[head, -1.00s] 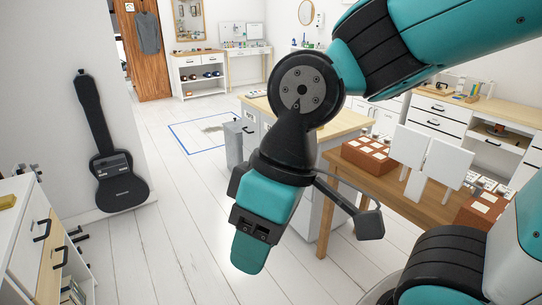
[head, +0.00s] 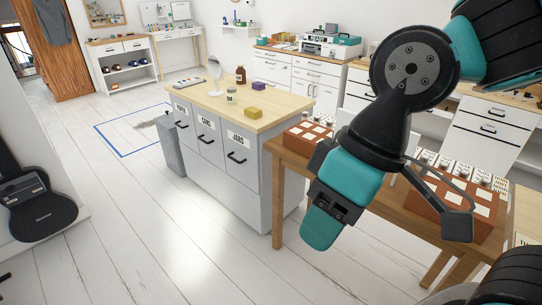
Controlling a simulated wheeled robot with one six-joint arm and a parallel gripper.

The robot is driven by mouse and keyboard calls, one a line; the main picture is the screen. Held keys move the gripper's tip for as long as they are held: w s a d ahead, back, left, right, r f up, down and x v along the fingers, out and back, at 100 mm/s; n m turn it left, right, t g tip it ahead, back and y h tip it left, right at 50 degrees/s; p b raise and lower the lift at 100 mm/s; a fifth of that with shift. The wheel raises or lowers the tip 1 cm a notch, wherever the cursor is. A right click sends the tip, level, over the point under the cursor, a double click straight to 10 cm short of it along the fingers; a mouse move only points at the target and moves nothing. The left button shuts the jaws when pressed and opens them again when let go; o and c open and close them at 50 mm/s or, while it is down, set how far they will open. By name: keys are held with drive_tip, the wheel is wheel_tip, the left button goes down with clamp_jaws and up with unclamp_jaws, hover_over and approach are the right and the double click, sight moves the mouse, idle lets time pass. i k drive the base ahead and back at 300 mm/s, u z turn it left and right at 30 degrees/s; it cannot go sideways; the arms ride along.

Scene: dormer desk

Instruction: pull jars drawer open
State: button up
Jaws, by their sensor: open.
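A grey-white cabinet with a light wood top (head: 285,104) stands in the middle of the head view. Three labelled drawer fronts with black handles line its left-facing side, and all look shut. The lettering is small; the nearest, rightmost front (head: 240,165) seems to read JARS, but I cannot be sure. Its handle (head: 236,158) is a dark bar below the label. My gripper (head: 322,228) is to the right of these fronts in the picture, apart from the handle and pointing down. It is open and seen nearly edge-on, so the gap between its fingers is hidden. I see nothing held.
A wooden table (head: 355,203) with red-brown boxes (head: 456,205) stands to the right, partly behind my arm. A grey bin (head: 168,145) stands beside the cabinet's far end. A black guitar case (head: 38,208) is at the left. White floor before the drawers is clear.

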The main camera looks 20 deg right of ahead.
sight(242, 145)
drive_tip(key=z, duration=0.05)
drive_tip(key=k, duration=0.55)
drive_tip(key=u, duration=0.9)
drive_tip(key=i, duration=0.7)
drive_tip(key=u, duration=0.55)
drive_tip(key=i, duration=1.4)
drive_tip(key=z, duration=1.35)
drive_tip(key=i, duration=0.45)
drive_tip(key=z, duration=0.45)
